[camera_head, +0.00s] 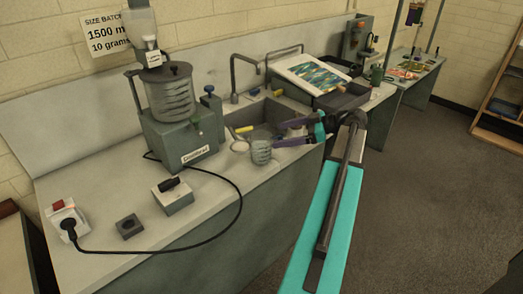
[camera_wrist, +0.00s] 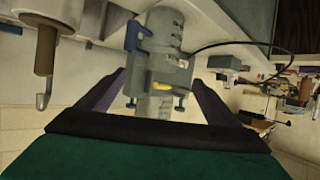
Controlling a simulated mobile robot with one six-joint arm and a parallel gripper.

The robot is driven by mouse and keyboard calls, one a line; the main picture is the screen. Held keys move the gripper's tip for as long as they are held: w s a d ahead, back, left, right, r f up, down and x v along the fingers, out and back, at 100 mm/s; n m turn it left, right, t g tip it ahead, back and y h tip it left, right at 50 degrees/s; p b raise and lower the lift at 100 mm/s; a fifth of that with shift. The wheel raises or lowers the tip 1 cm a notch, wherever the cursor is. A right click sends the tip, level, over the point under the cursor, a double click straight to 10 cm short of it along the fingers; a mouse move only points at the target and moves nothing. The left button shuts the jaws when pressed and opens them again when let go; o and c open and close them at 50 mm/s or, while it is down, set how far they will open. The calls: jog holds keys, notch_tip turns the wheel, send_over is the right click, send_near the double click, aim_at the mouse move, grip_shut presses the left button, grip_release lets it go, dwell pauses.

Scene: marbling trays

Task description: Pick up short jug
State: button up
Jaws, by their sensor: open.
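The short jug (camera_head: 261,152) is a small grey ribbed vessel. It stands upright on the counter near the sink's front edge in the head view. My gripper (camera_head: 278,134) is open, with its purple fingers spread and pointing left. In the head view, the fingertips are just right of and above the jug, and the lower one comes close to its rim. I cannot tell whether they touch. In the wrist view my gripper (camera_wrist: 158,78) shows both fingers apart, with grey shapes beyond them. I cannot clearly pick out the short jug there.
A grey machine (camera_head: 180,138) with a large ribbed jug on top stands left of the short jug. A switch box (camera_head: 173,196) and black cable lie in front. A small white bowl-like item (camera_head: 240,146) sits beside the jug. The sink (camera_head: 262,112) and tap (camera_head: 235,78) are behind.

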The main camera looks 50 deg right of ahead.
aim_at(262, 138)
jog(key=shift+p+x, duration=0.35)
jog(key=shift+x, duration=1.6)
jog(key=shift+p+x, duration=1.25)
jog(key=shift+x, duration=1)
jog(key=shift+w+f, duration=0.15)
jog(key=shift+w, duration=0.2)
jog(key=c, duration=1.9)
jog(key=shift+c, duration=0.2)
